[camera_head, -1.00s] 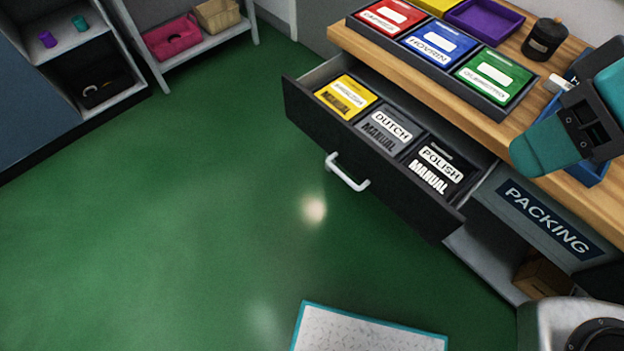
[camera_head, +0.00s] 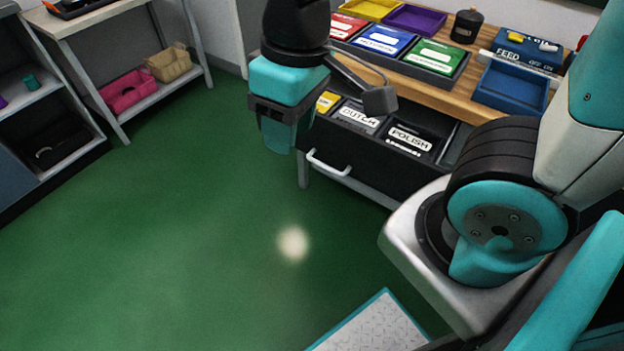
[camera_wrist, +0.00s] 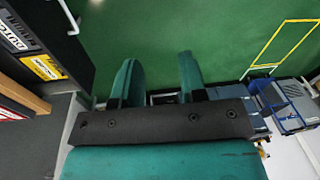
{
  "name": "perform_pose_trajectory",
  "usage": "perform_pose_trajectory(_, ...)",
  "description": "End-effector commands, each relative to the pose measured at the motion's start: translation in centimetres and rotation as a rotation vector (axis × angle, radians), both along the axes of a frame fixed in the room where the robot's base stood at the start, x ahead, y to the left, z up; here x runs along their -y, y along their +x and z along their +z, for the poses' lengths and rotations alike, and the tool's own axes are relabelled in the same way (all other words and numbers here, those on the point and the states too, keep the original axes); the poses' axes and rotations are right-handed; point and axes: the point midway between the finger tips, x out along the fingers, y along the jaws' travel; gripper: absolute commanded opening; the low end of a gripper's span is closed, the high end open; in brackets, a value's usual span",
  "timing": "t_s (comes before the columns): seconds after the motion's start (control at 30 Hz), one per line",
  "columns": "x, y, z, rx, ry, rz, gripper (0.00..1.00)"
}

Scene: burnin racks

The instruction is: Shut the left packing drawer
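The left packing drawer (camera_head: 385,172) is black and stands pulled out from under the wooden bench top in the head view. Its pale bar handle (camera_head: 327,164) is on the front panel. Manual compartments marked Dutch (camera_head: 357,117) and Polish (camera_head: 409,139) show inside, with a yellow one partly hidden by my gripper. My gripper (camera_head: 277,148) is at the drawer's left end, left of and above the handle in the picture. In the wrist view my gripper (camera_wrist: 159,72) has its fingers apart with nothing between them. The drawer (camera_wrist: 76,60) and handle (camera_wrist: 69,16) show at upper left there.
On the bench (camera_head: 462,100) are red, blue and green bins, a dark jar (camera_head: 466,26) and a blue tray (camera_head: 510,88). A shelf with a pink bin (camera_head: 128,92) stands at the back left. Green floor (camera_head: 180,220) in front of the drawer is clear.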

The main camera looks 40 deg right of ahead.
Motion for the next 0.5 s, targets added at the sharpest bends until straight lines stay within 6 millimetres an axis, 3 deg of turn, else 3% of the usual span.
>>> perform_pose_trajectory(0.03, 0.6, 1.2, -5.9, -0.010, -0.081, -0.021, 0.39)
perform_pose_trajectory(0.1, 1.7, 3.0, -10.4, -0.002, -0.204, -0.059, 0.39)
perform_pose_trajectory(0.3, 4.6, 7.3, -21.5, 0.074, -0.572, -0.131, 0.39)
perform_pose_trajectory(0.5, 5.8, 10.4, -29.7, 0.234, -0.948, -0.162, 0.39)
